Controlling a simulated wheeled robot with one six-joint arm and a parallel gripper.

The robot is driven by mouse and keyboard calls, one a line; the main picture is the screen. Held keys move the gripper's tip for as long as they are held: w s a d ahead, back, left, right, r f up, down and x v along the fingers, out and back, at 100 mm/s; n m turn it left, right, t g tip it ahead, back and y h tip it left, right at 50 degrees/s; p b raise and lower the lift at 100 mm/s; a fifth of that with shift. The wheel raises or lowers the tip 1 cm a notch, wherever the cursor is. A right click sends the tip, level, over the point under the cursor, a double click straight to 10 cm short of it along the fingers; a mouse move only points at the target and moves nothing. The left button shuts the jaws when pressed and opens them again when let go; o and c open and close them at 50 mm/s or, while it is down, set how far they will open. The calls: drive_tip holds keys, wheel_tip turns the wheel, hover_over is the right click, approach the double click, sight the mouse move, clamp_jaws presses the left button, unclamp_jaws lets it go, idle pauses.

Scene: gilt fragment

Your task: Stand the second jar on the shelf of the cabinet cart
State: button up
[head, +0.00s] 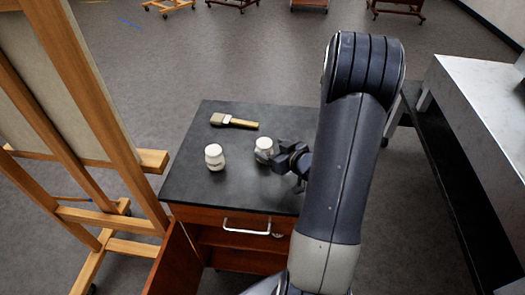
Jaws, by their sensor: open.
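The cabinet cart (190,185) has a dark top and a reddish wooden body. Its drawer is shut and its door (175,262) at the lower left hangs open. Part of the shelf space (232,238) shows below the drawer. Two white-lidded jars stand upright on the top: one jar (214,158) left of centre, the other jar (263,148) to its right. My gripper (278,158) is open at the right side of the right jar and hides part of it. I cannot tell whether the fingers straddle it or touch it.
A brush (235,121) with a wooden handle lies on the back of the cart top. A wooden easel (110,120) stands close on the left. A grey-topped bench (480,110) stands on the right.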

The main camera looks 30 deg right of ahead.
sight(261, 143)
drive_tip(key=shift+d+p+x, duration=0.15)
drive_tip(key=shift+p+x, duration=0.25)
drive_tip(key=shift+x, duration=1.35)
drive_tip(key=shift+d+p+x, duration=0.2)
drive_tip(key=shift+p+x, duration=0.2)
drive_tip(key=shift+x, duration=1.4)
drive_tip(key=shift+c, duration=0.4)
drive_tip(key=c, duration=1.2)
